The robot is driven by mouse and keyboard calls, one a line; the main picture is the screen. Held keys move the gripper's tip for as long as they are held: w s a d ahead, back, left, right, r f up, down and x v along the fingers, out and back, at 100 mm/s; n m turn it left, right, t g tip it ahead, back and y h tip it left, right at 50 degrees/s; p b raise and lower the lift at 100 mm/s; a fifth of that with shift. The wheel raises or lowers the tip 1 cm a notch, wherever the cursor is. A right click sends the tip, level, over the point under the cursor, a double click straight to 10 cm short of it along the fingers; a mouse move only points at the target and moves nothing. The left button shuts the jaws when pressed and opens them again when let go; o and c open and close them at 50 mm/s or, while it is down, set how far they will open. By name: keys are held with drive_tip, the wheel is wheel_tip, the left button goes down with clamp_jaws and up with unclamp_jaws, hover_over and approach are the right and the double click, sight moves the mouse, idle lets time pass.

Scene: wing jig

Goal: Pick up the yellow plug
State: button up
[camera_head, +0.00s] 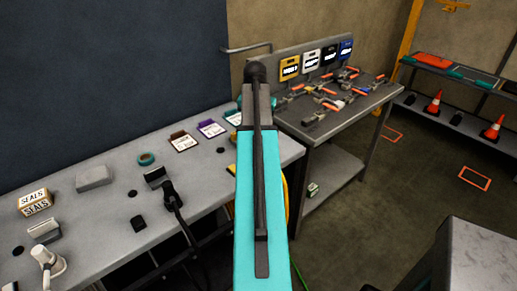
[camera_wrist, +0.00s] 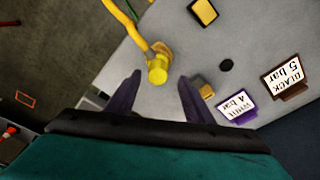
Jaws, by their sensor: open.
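The yellow plug (camera_wrist: 158,70) shows in the wrist view, at the end of a yellow hose (camera_wrist: 122,18), at the grey bench top (camera_wrist: 235,35). My gripper (camera_wrist: 160,79) is open, its two dark fingers spread to the left and right of the plug in the picture. The plug appears just beyond the fingertips, in line with the gap; I cannot tell how far off it is. Nothing is held. In the head view my teal arm hides the plug and my gripper; only part of the yellow hose (camera_head: 287,203) shows.
In the wrist view, a yellow-topped dark block (camera_wrist: 204,12), a purple-edged card (camera_wrist: 236,106) and a brown-edged card (camera_wrist: 286,77) are on the bench. The head view shows a black plug (camera_head: 170,192), a white plug (camera_head: 47,262) and a tool bench (camera_head: 312,131) at right.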

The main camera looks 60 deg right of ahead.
drive_tip(key=shift+f, duration=0.1)
drive_tip(key=shift+s+d+f+p, duration=0.1)
drive_tip(key=shift+d+f+p, duration=0.05)
drive_tip(key=shift+f+p, duration=0.45)
drive_tip(key=shift+s+d+f+p, duration=0.1)
drive_tip(key=shift+f+p, duration=0.25)
drive_tip(key=shift+f, duration=0.4)
drive_tip(key=shift+w+d+f, duration=0.1)
drive_tip(key=shift+f, duration=0.5)
drive_tip(key=shift+w+d+f, duration=0.1)
drive_tip(key=shift+f, duration=0.45)
drive_tip(key=c, duration=1.1)
